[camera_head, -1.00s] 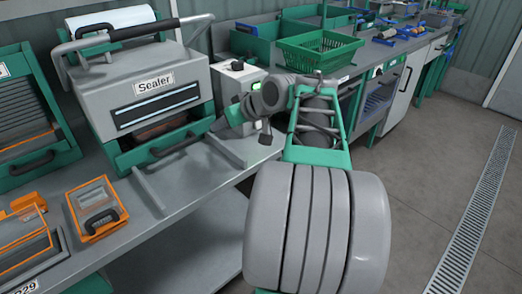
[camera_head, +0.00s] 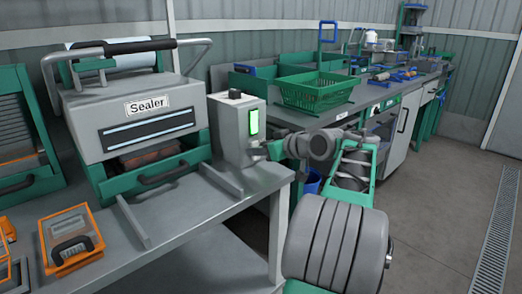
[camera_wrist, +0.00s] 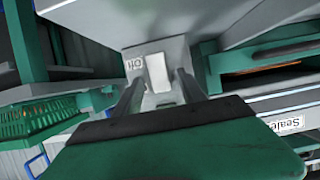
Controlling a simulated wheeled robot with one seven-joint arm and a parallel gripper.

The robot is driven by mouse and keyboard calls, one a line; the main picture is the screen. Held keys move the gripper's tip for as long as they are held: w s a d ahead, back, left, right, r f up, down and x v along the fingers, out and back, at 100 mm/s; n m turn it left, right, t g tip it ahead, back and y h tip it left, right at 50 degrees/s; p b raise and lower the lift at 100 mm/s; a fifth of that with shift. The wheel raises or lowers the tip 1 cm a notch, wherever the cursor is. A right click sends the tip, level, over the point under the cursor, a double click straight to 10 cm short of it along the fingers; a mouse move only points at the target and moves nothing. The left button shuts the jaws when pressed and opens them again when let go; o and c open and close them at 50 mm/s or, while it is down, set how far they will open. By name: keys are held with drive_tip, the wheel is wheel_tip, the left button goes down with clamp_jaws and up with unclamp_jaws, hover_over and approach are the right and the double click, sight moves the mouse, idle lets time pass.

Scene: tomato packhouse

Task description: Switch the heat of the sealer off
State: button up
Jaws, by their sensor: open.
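The sealer (camera_head: 140,118) is a grey machine with a green base, labelled "Sealer", on the bench at left. Beside it stands a grey control box (camera_head: 231,128) with a lit green panel (camera_head: 254,122) and a black knob (camera_head: 235,94) on top. My gripper (camera_head: 260,151) is at the box's right side, low down. In the wrist view, my gripper (camera_wrist: 158,76) is open, its two fingers either side of a pale switch (camera_wrist: 157,72) on the box face. A small label, hard to read, sits beside the switch. I cannot tell whether the fingers touch it.
A green basket (camera_head: 318,93) stands on the farther bench. An orange-framed case (camera_head: 69,238) lies on the near bench. Low rails (camera_head: 133,222) run across the bench before the sealer. The floor at right is clear.

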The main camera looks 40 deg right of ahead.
clamp_jaws()
idle(0.4)
